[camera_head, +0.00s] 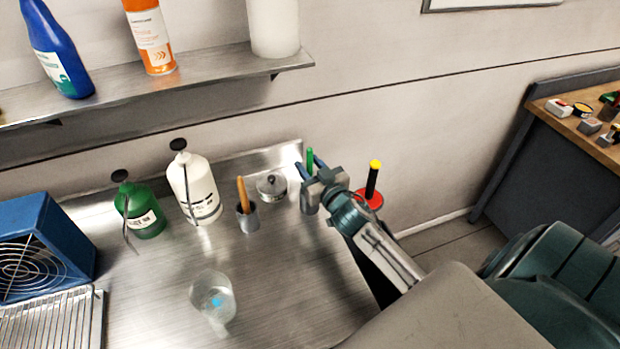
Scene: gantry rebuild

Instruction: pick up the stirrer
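A thin green stick (309,158), which looks like the stirrer, stands upright at the back right of the steel counter. Its lower part is hidden behind my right gripper, and a grey cup (309,202) shows just below. My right gripper (306,163) is at the stick, its blue fingers spread apart with the stick showing between them. I cannot tell whether they touch it. An orange-brown stick (242,193) stands tilted in another grey cup (248,220) to the left. My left gripper is not in view.
A clear beaker (213,297) with something blue inside stands in front. Green (143,212) and white (196,190) bottles and a lidded pot (271,187) stand behind. A black stick with a yellow tip (373,180) rises from a red base.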

